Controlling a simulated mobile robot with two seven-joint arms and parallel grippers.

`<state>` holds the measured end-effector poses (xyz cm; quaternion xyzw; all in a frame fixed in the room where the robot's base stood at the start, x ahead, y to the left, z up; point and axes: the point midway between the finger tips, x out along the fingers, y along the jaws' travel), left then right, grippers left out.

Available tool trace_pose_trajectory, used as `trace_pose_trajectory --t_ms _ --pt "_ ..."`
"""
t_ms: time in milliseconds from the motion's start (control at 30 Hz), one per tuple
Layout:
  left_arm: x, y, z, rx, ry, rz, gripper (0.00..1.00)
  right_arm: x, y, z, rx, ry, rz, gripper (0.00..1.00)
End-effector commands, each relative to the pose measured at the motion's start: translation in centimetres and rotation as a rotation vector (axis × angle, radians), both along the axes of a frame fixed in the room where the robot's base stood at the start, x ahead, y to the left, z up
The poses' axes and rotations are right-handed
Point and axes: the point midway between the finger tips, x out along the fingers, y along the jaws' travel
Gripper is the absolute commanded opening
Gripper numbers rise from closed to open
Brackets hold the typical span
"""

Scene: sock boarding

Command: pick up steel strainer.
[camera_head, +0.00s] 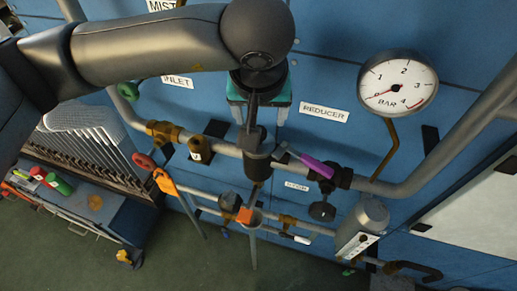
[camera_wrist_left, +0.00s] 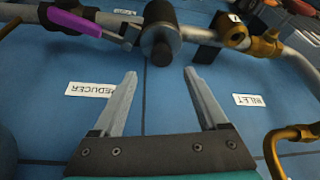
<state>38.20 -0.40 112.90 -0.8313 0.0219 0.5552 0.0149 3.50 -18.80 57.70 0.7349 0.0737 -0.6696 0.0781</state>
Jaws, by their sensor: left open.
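The grey steel-and-dark cylindrical fitting (camera_head: 258,165) on the upper pipe is probably the steel strainer, though no label confirms it. In the left wrist view this cylinder (camera_wrist_left: 160,42) stands on the pipe beyond my fingertips, with a pale band and a dark end. My left gripper (camera_head: 264,128) is open just above it in the head view. In the left wrist view the two fingers (camera_wrist_left: 160,74) are spread, with only the blue panel between them; the cylinder appears apart from them. The arm and gripper hide part of the panel behind. My right gripper is not visible.
A purple-handled valve (camera_head: 317,166) is close to the right of the cylinder. A brass fitting (camera_head: 200,149) is to the left, and a pressure gauge (camera_head: 398,82) is at upper right. Lower pipes (camera_head: 320,229) run underneath. A tool bench (camera_head: 95,205) stands at left.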

Motion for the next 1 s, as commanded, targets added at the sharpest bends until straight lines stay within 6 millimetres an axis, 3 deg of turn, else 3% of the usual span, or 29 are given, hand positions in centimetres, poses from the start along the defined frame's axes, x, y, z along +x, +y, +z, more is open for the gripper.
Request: trace_pose_trajectory --t_ms 400,700,1000 --pt "1.0 0.4 -4.7 0.001 0.004 0.004 0.76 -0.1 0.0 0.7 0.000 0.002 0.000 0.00" --pt "1.3 0.3 -5.2 0.000 0.000 0.001 0.76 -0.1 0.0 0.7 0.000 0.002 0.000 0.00" --pt "1.3 0.3 -5.2 0.000 0.001 0.001 0.45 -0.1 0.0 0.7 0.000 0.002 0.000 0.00"
